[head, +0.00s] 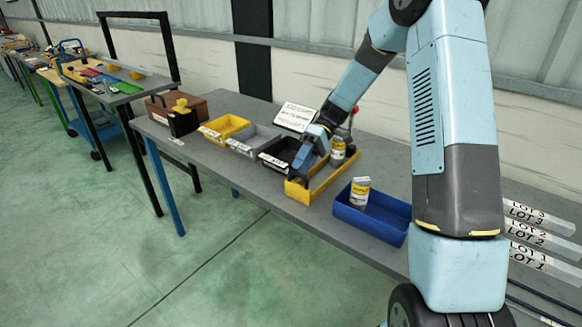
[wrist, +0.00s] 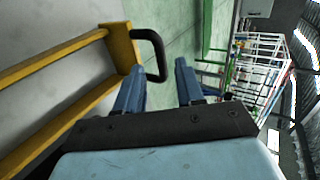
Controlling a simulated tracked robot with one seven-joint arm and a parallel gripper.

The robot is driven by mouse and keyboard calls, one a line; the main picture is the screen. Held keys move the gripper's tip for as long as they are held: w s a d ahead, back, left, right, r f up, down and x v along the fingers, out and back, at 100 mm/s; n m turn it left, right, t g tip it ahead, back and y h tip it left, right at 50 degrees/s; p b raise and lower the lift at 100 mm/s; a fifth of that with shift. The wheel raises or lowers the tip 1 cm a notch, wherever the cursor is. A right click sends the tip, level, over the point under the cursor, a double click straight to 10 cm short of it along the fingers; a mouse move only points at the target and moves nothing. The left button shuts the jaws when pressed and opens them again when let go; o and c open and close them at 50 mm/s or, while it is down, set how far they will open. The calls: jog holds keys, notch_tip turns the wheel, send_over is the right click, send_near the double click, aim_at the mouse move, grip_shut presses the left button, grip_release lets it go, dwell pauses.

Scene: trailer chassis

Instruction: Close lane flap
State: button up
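A yellow frame (head: 322,181) with two long rails stands on the grey bench, to the left of the blue bin; I take it to be the lane with its flap. In the wrist view, the yellow frame (wrist: 122,45) shows an end crosspiece with a black handle (wrist: 160,45). My gripper (head: 300,168) is low over the frame's left side. In the wrist view, my gripper (wrist: 160,68) has its two blue fingers apart, with the handle's end near the left finger. I cannot tell whether they touch. Which part is the flap, and its hinge, are not clear.
A blue bin (head: 388,222) holding a can (head: 359,193) is right of the frame. Another can (head: 338,150) stands behind it. Black (head: 279,160), grey (head: 255,137) and yellow (head: 223,122) bins line up left. A sign (head: 295,116) stands behind. Open floor lies in front.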

jog(key=v, duration=1.3)
jog(key=s+d+r+m+t+h, duration=0.2)
jog(key=s+r+m+t+h, duration=0.35)
jog(key=s+r, duration=0.85)
jog(key=s+d+m+t+h, duration=0.1)
jog(key=s+t, duration=0.3)
jog(key=s, duration=0.5)
jog(key=s+d+m+t+h, duration=0.1)
jog(key=s+d+m+t, duration=0.2)
jog(key=s, duration=0.7)
jog(key=shift+s+d+t, duration=0.3)
jog(key=shift+d+t, duration=0.35)
jog(key=shift+t, duration=0.1)
